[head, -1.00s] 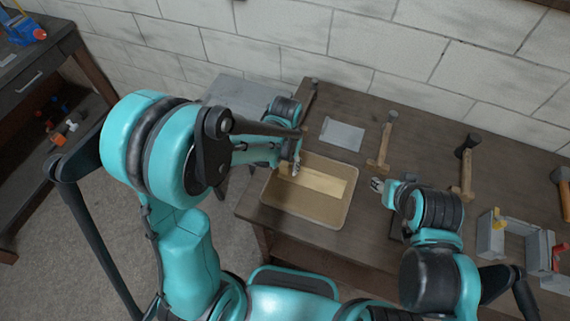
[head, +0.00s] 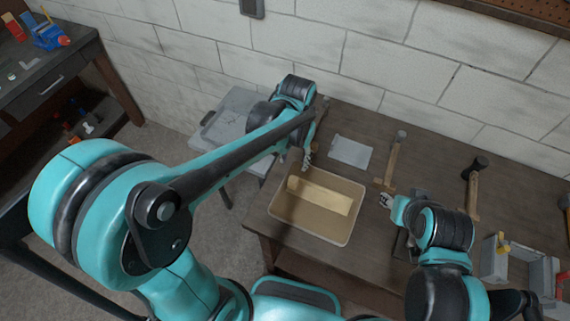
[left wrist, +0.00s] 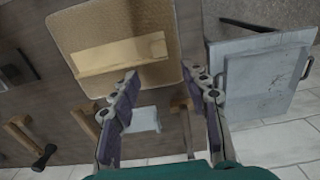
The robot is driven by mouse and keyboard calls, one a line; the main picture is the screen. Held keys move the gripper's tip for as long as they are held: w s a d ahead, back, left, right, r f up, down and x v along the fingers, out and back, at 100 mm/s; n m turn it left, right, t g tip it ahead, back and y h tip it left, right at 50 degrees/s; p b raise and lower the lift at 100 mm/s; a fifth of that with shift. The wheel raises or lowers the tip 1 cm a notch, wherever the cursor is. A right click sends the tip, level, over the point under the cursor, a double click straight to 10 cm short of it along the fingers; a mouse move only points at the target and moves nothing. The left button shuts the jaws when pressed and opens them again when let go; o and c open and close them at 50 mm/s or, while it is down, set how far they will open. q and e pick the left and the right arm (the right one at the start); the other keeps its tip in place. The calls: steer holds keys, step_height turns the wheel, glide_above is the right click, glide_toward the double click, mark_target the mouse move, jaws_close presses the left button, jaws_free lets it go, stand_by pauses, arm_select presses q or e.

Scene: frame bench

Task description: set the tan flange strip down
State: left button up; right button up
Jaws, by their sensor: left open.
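The tan flange strip (head: 322,196) lies in a shallow tan tray (head: 312,231) on the bench, along its far side. It also shows in the left wrist view (left wrist: 118,53), lying across the tray (left wrist: 88,24). My left gripper (head: 306,163) is by the tray's far left corner, apart from the strip. In the left wrist view its two fingers (left wrist: 172,92) are spread with nothing between them. My right gripper (head: 385,201) is to the right of the tray, over the bench; its fingers are too small to tell whether they are open.
A grey plate (head: 350,152) lies behind the tray. Two hammers (head: 390,163) (head: 472,185) lie to the right. A grey toolbox (head: 497,258) stands at the front right. A grey cart (head: 232,118) is left of the bench.

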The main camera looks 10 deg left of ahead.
arm_select(q)
steer(key=s+a+r+n+t, duration=0.2)
steer(key=s+a+r+t, duration=0.3)
steer(key=s+a+t, duration=0.2)
steer(key=shift+s+a+r, duration=0.4)
steer(key=shift+s+a, duration=0.35)
steer(key=shift+s, duration=0.6)
